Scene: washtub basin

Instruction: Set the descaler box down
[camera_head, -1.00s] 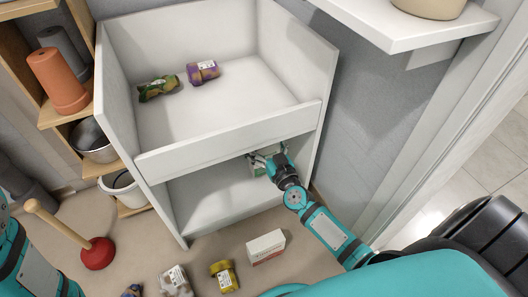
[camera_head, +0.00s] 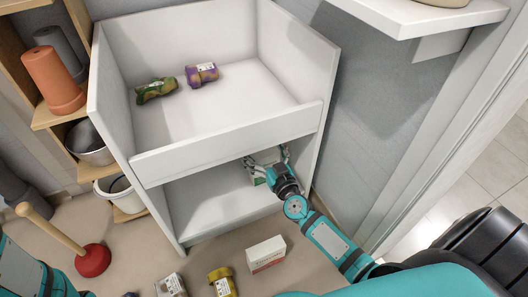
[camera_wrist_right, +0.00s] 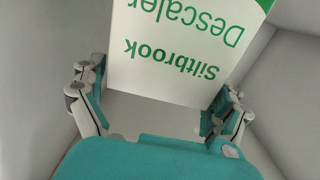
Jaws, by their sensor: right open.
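The descaler box (camera_wrist_right: 185,50), white with green "Siltbrook Descaler" lettering, fills the upper middle of the right wrist view, its lettering upside down there. In the head view the box (camera_head: 259,178) is partly hidden by my right gripper, in the lower compartment of the white washtub unit (camera_head: 230,130). My right gripper (camera_head: 267,157) is open, its fingers spread on either side of the box. In the wrist view the gripper (camera_wrist_right: 160,100) shows gaps between both fingers and the box. My left gripper is out of view; only part of my left arm shows at lower left.
Two small packages (camera_head: 156,90) (camera_head: 201,74) lie in the upper basin. A plunger (camera_head: 92,260), a white box (camera_head: 266,254), a yellow container (camera_head: 222,282) and a bag-like package (camera_head: 171,286) are on the floor. Shelves with pots (camera_head: 53,80) stand at left. The lower compartment's left side is clear.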

